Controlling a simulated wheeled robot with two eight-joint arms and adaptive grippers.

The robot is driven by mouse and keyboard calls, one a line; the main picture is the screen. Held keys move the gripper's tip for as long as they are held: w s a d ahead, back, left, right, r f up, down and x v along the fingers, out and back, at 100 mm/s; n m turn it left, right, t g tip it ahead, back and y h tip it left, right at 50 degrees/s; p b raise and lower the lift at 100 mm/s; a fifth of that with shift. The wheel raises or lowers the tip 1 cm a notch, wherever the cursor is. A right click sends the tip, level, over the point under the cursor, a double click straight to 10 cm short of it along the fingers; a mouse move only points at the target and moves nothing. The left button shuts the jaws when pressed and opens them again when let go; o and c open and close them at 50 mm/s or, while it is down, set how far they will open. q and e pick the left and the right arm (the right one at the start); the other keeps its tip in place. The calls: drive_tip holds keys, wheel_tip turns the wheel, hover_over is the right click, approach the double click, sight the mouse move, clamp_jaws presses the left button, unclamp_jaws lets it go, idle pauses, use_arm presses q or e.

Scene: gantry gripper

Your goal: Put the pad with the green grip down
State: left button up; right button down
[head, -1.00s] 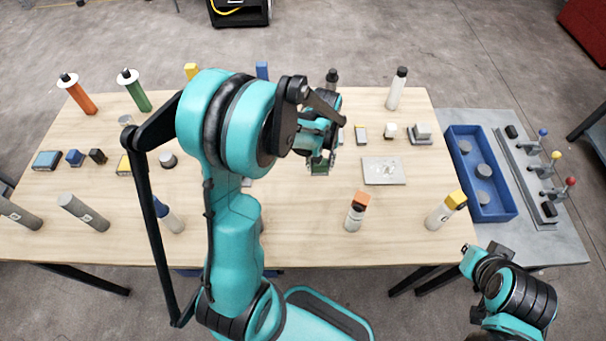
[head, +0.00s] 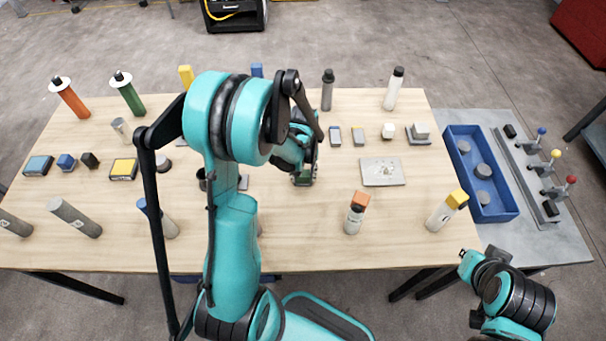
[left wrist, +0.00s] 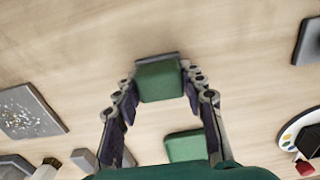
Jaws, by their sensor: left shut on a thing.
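The pad with the green grip (left wrist: 160,82) is between the fingers of my left gripper (left wrist: 158,92) in the left wrist view. The fingers are shut on the green block, and a thin grey pad edge shows behind it. In the head view the held pad (head: 302,179) shows under my left gripper (head: 303,172), over the middle of the wooden table (head: 330,240). I cannot tell whether the pad touches the table. My right gripper (head: 474,260) is at the lower right, off the table, and its fingers are not clear.
Another green block (left wrist: 185,147) lies close by in the left wrist view. A grey speckled plate (head: 383,172) lies to the right, with an orange-capped bottle (head: 354,215) in front of it. Small blocks stand behind. Bare wood shows around the gripper.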

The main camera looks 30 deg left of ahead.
use_arm(q)
drive_tip(key=o, duration=1.1)
drive_tip(key=shift+f, duration=0.1)
drive_tip(key=shift+r+p, duration=0.25)
drive_tip(key=shift+p, duration=0.05)
wheel_tip(320, 180, up, 12)
drive_tip(key=p, duration=0.3)
drive_tip(key=s+d+r+m+t, duration=0.2)
drive_tip(key=s+d+r, duration=0.1)
drive_tip(key=s+d+r+m+t, duration=0.2)
drive_tip(key=s+d+r, duration=0.2)
drive_tip(key=s+d+r+m+t, duration=0.2)
drive_tip(key=s+d+r+t, duration=0.1)
drive_tip(key=s, duration=0.1)
drive_tip(key=shift+d+r, duration=0.15)
drive_tip(key=shift+d, duration=0.15)
